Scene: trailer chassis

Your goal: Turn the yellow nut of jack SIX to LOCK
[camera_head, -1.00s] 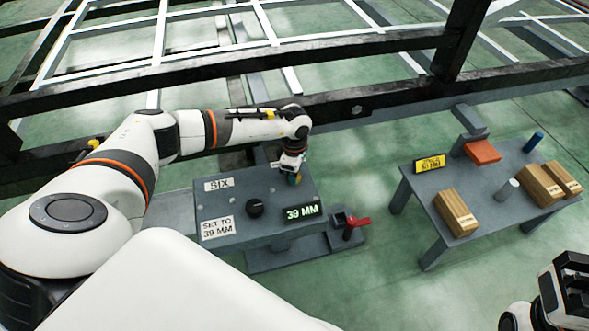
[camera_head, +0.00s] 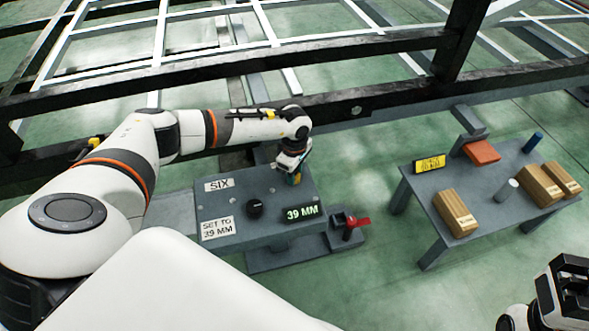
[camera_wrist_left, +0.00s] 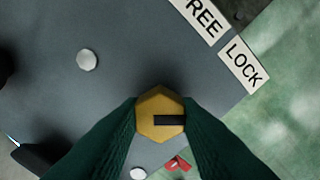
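The yellow nut (camera_wrist_left: 160,108) of jack SIX sits on the grey box top (camera_head: 230,187) and shows as a hexagon in the left wrist view. A black pointer mark on it points right in that view. White FREE (camera_wrist_left: 203,18) and LOCK (camera_wrist_left: 243,65) labels lie above and to the right of it. My left gripper (camera_wrist_left: 161,100) has its dark green fingers closed around the nut, one on each side. In the head view my left gripper (camera_head: 293,176) largely hides the nut. My right gripper (camera_head: 570,280) is at the lower right, away from the jack; its opening is unclear.
The box carries a SIX label (camera_head: 219,185), a black knob (camera_head: 255,208) and a 39 MM display (camera_head: 302,213). A red handle (camera_head: 358,222) is beside it. A side table (camera_head: 425,205) holds wooden blocks (camera_head: 456,212). Dark chassis beams (camera_head: 230,66) run behind.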

